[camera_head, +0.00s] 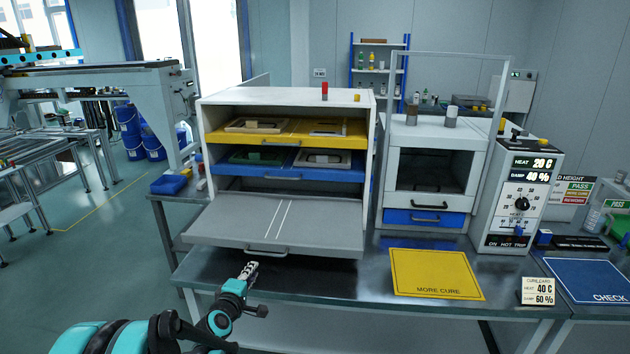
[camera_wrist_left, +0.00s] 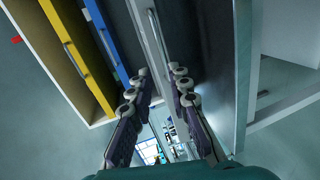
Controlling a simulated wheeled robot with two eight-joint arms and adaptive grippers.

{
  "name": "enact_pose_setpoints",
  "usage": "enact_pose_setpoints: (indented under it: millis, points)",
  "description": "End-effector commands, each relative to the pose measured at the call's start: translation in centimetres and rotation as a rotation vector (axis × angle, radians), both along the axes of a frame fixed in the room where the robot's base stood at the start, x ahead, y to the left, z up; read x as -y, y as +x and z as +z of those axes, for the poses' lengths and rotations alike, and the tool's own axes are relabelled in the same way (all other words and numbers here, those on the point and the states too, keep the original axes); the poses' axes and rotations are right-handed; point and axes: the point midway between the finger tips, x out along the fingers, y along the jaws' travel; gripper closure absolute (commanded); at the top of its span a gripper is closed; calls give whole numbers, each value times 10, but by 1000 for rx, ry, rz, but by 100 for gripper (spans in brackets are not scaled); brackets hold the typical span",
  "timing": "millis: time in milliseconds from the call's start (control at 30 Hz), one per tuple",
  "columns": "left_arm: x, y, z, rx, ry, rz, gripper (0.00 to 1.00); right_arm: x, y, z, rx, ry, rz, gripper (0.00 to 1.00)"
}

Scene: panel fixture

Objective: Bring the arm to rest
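My left gripper (camera_head: 250,271) is in front of the lowest, grey drawer (camera_head: 225,222) of the white cabinet (camera_head: 230,98), just below its front edge. In the left wrist view the two fingers (camera_wrist_left: 160,75) stand apart with nothing gripped. The grey drawer's handle (camera_head: 267,251) is close beyond the fingertips, and the handle also shows in the left wrist view (camera_wrist_left: 154,30). I cannot tell whether they touch. The grey drawer is pulled out and looks empty. My right gripper is not in view.
Above are a yellow drawer (camera_head: 345,141) and a blue drawer (camera_head: 345,173), both holding panels. A white oven-like box (camera_head: 436,133) and a control unit (camera_head: 520,200) stand to the right. A yellow mat (camera_head: 430,270) and a blue mat (camera_head: 590,283) lie on the bench.

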Motion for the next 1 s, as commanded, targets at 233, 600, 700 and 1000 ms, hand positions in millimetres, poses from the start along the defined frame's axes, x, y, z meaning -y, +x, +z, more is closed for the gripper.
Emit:
enact_pose_setpoints:
  millis: [233,600,700,1000]
  points:
    - [54,-67,36,-135,346,-211,82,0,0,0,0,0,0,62]
    - [91,-226,34,-367,923,-573,82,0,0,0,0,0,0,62]
    - [88,-269,25,-427,1058,-662,82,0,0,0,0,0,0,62]
    - [75,-336,5,-529,1273,-804,82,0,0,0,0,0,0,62]
